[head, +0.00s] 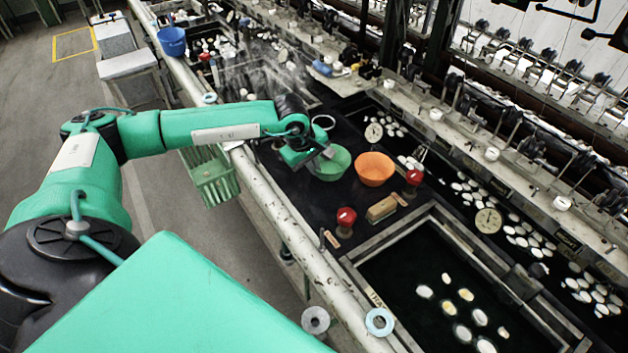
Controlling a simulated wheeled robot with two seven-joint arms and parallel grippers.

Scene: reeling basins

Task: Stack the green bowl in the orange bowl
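In the head view the green bowl (336,165) stands on the dark worktop. The orange bowl (374,169) stands just to its right, close beside it, and looks empty. My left gripper (325,155) is at the left rim of the green bowl, its fingers partly over that rim. The fingers are small and dark here, so I cannot tell whether they are closed on the rim. My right gripper is out of view.
A basin with pale cocoons (450,290) lies at lower right. A pale rail (290,220) runs along the worktop's near edge. A green basket (211,178) hangs outside it.

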